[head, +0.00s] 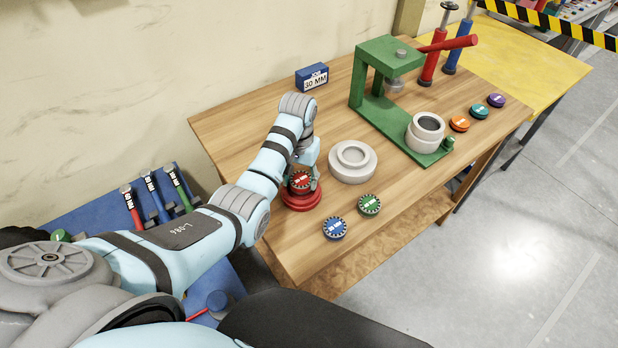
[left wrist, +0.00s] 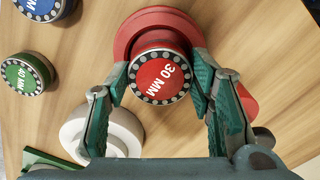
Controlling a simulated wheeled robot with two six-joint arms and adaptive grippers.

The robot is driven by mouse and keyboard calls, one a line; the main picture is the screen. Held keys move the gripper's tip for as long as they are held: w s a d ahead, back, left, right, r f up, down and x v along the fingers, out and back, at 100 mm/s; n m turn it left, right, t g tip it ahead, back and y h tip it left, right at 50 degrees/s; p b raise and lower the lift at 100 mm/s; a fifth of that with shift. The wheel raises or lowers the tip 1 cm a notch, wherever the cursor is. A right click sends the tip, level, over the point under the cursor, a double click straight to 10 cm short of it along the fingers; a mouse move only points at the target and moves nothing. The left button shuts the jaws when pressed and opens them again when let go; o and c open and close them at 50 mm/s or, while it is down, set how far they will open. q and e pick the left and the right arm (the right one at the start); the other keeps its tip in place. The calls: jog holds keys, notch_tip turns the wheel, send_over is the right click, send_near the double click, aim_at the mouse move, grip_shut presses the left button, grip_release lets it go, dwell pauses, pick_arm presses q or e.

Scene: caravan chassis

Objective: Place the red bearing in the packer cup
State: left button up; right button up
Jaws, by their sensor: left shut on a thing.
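The red bearing (head: 300,180) has a red face marked 30 MM and a dark rim; its face also fills the middle of the left wrist view (left wrist: 160,78). My left gripper (head: 305,176) is shut on its sides, with one green-padded finger on each side in the left wrist view. A wider round red base (head: 302,201) is directly beneath the bearing; I cannot tell whether they touch. A pale cup with a dark opening (head: 427,124) stands on the green press (head: 377,107). A low pale stepped ring (head: 352,163) is on the table between them. My right gripper is out of view.
A blue bearing (head: 334,228) and a green bearing (head: 369,205) lie near the wooden table's (head: 232,121) front edge. Orange (head: 460,124), teal (head: 480,111) and purple (head: 496,100) bearings lie right of the press. A blue 30 MM sign (head: 312,77) stands at the back.

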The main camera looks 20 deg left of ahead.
pick_arm(q)
jog(key=shift+f, duration=0.35)
jog(key=shift+s, duration=0.1)
jog(key=shift+f, duration=0.55)
jog(key=o, duration=1.5)
jog(key=shift+c, duration=0.2)
jog(key=shift+d, duration=0.1)
jog(key=shift+r, duration=0.15)
